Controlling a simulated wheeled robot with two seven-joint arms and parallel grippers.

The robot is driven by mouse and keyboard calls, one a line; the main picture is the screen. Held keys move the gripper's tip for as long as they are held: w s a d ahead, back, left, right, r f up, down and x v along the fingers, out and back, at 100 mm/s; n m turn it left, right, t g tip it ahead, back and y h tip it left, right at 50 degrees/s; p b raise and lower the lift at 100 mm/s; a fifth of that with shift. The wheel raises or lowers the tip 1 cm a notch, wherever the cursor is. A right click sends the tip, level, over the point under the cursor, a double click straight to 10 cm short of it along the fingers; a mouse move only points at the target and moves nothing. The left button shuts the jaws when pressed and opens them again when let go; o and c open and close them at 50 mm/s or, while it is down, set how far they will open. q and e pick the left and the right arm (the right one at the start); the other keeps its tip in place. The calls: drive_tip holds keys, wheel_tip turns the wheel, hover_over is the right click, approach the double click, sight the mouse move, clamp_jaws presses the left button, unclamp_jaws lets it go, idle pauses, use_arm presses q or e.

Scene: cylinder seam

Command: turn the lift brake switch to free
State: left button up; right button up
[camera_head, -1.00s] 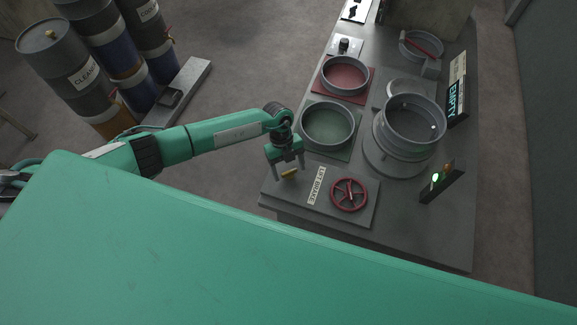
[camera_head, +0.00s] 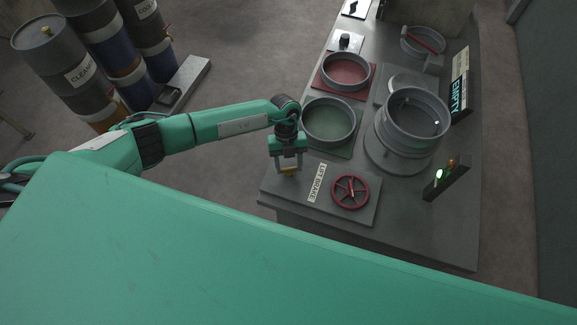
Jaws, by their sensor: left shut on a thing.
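The lift brake switch (camera_head: 289,171) is a small yellow handle on a grey panel near the front left of the bench. My right gripper is not in view.
A red handwheel (camera_head: 350,192) is on the same panel. A green-floored round tray (camera_head: 329,121), a red-floored one (camera_head: 345,72) and a large grey cylinder (camera_head: 412,122) stand behind. A lamp block (camera_head: 446,179) glows green at right. Drums (camera_head: 62,70) stand at far left.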

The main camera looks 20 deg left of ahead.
use_arm(q)
drive_tip(key=m+y+b, duration=0.1)
drive_tip(key=m+b, duration=0.3)
drive_tip(key=m+y+b, duration=0.2)
drive_tip(key=m+b, duration=0.2)
drive_tip(key=m+y+b, duration=0.1)
drive_tip(key=m+b, duration=0.2)
drive_tip(key=b, duration=0.1)
drive_tip(key=shift+d+f+m, duration=0.2)
drive_tip(key=shift+d+m, duration=0.05)
drive_tip(key=shift+m, duration=0.15)
drive_tip(key=shift+d+r+m+t+y+b, duration=0.15)
drive_tip(key=shift+m+t+y+b, duration=0.4)
drive_tip(key=shift+m+b, duration=1)
drive_tip(key=shift+r, duration=0.1)
drive_tip(key=o, duration=1)
